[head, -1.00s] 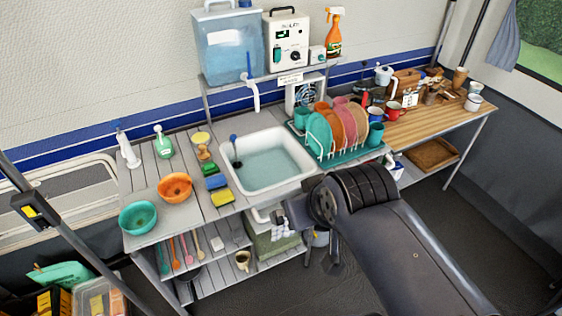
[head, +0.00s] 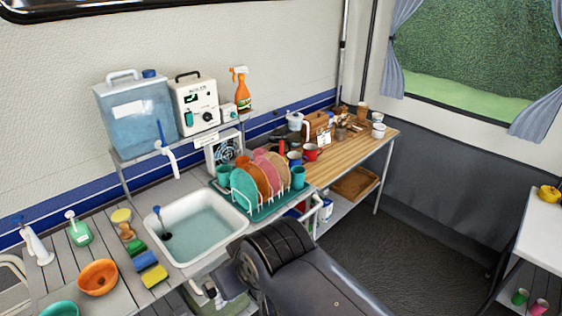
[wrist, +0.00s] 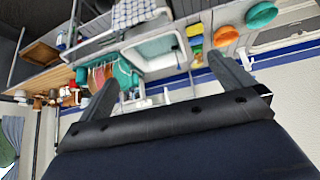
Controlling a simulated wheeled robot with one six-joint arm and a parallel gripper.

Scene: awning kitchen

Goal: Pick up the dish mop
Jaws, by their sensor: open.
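No dish mop can be made out for certain. A blue-handled tool with a dark end (head: 161,222) leans in the left side of the white sink (head: 208,254) and may be it. My gripper (wrist: 165,86) is open and empty in the wrist view, its two fingers apart. That view looks upside down toward the counter, and the sink (wrist: 153,50) shows beyond the fingers, with no contact visible. In the head view my arm hides the fingertips. A yellow-topped wooden brush (head: 123,222) and a green-topped scrubber (head: 135,247) stand left of the sink.
A dish rack (head: 262,190) with plates stands right of the sink. A wooden counter (head: 355,150) holds mugs.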

